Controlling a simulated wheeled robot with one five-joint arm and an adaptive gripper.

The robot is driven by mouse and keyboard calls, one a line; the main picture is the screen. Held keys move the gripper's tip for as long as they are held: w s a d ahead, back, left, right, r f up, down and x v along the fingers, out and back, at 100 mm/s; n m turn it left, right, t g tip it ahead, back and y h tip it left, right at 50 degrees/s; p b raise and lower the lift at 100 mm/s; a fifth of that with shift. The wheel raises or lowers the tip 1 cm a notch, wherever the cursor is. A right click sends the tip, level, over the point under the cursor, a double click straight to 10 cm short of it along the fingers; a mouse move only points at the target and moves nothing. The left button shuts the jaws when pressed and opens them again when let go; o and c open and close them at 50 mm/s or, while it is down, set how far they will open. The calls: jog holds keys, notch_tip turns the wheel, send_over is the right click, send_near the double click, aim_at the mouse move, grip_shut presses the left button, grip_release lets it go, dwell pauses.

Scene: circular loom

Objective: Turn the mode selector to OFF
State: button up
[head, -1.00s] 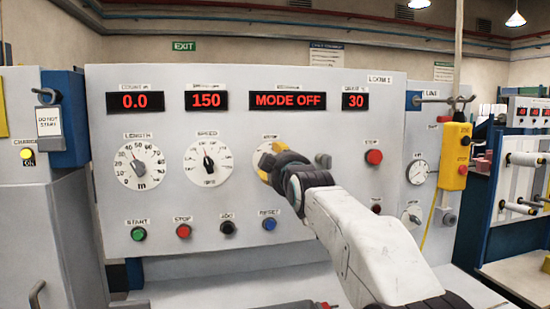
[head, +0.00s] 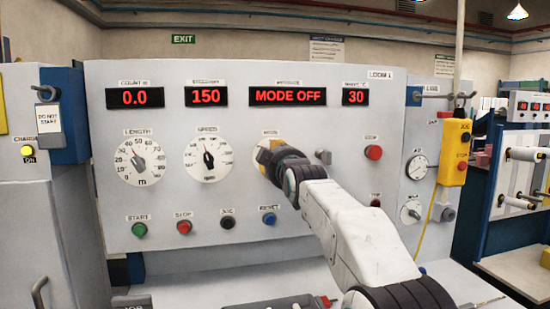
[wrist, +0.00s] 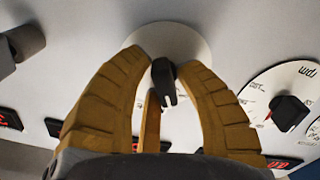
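The mode selector (wrist: 164,82) is a black knob with a white pointer mark on a round white dial (wrist: 172,42). In the wrist view its mark points down toward my palm; this view is upside down against the panel. My gripper (wrist: 163,68) has its ochre fingers on both sides of the knob, their tips seeming to touch it.
The speed dial (head: 208,158) and length dial (head: 139,161) are left of my gripper. A grey knob (head: 323,157) and red stop button (head: 373,152) are close on the right. Start (head: 139,230), stop (head: 184,227), black (head: 227,223) and blue reset (head: 269,219) buttons sit below.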

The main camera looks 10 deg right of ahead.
grip_shut()
dwell(0.3)
jog(key=shift+r+n, duration=0.2)
jog(key=shift+n, duration=1.7)
jog(key=shift+o, duration=2.4)
grip_release()
jog(key=shift+f, duration=0.1)
jog(key=shift+s, duration=0.1)
jog(key=s, duration=1.1)
jog(key=shift+s, duration=0.4)
